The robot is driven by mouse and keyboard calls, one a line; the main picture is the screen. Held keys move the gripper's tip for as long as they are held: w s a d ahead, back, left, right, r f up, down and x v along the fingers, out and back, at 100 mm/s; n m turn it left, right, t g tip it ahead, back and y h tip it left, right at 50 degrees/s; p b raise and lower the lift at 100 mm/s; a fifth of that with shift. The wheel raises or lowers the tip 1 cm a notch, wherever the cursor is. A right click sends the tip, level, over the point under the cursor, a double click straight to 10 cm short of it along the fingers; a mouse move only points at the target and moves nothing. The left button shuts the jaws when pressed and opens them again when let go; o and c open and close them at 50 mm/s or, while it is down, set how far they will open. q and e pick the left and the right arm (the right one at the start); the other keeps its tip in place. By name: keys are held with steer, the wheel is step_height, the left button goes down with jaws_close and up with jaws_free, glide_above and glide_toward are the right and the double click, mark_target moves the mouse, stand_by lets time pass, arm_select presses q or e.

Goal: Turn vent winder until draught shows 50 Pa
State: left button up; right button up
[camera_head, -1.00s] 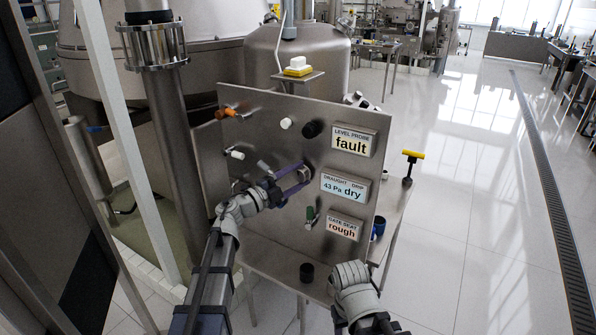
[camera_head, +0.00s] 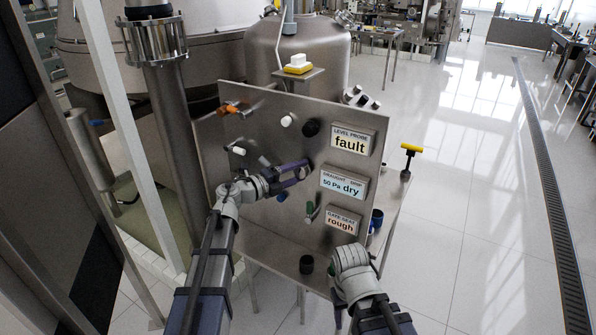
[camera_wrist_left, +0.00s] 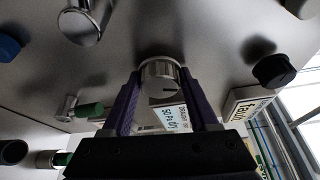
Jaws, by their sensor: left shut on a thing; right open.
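The draught display (camera_head: 343,184) on the upright steel panel reads 50 Pa, with drip "dry" beside it. My left gripper (camera_head: 303,172) is at the panel, left of that display, its purple fingers on either side of a round knob. In the left wrist view the knob (camera_wrist_left: 159,75) is silver and ribbed with a dark mark on its face, and the fingers (camera_wrist_left: 160,90) are shut on it. No label shows on the knob.
The panel (camera_head: 262,110) also carries an orange handle (camera_head: 231,109), white and black knobs, and a green handle (camera_head: 309,208). Other displays read level probe "fault" (camera_head: 352,138) and gate seat "rough" (camera_head: 343,221). A dark cup (camera_head: 306,264) stands on the shelf below.

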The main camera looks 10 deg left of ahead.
stand_by(0.3)
arm_select(q)
steer(key=o, duration=1.4)
steer(key=shift+c, duration=0.2)
steer(key=v, duration=0.7)
steer(key=shift+s+a, duration=0.3)
steer(key=shift+s, duration=0.05)
